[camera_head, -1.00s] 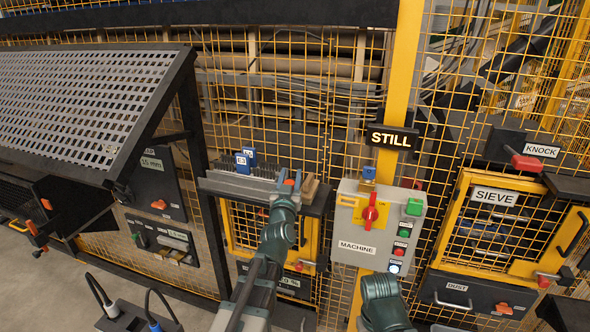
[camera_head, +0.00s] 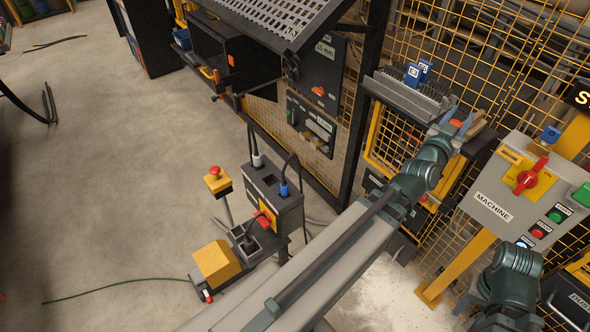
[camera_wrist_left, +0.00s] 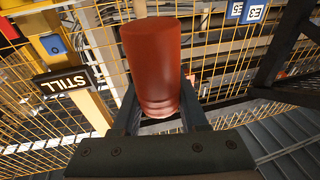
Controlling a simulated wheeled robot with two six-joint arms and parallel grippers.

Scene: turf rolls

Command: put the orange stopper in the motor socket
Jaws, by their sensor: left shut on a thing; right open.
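My left gripper (camera_head: 452,121) is shut on the orange stopper (camera_wrist_left: 152,65), a red-orange cylinder standing up between the fingers in the left wrist view. In the head view only a small orange part of the stopper (camera_head: 456,123) shows, beside the grey brush-like rack. A dark socket box (camera_head: 284,215) stands on the floor, left of my left arm. It has a white-collared plug, a blue plug and a dark opening between them. I cannot read which socket is the motor one. My right gripper (camera_head: 478,292) is low at the right, partly hidden by its wrist.
A red-and-yellow switch (camera_head: 265,217) is on the box's front. A yellow block (camera_head: 216,263) and a red button post (camera_head: 216,180) stand left of it. The machine panel (camera_head: 520,195) is at the right. Open floor lies at the left, with a green cable (camera_head: 120,287).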

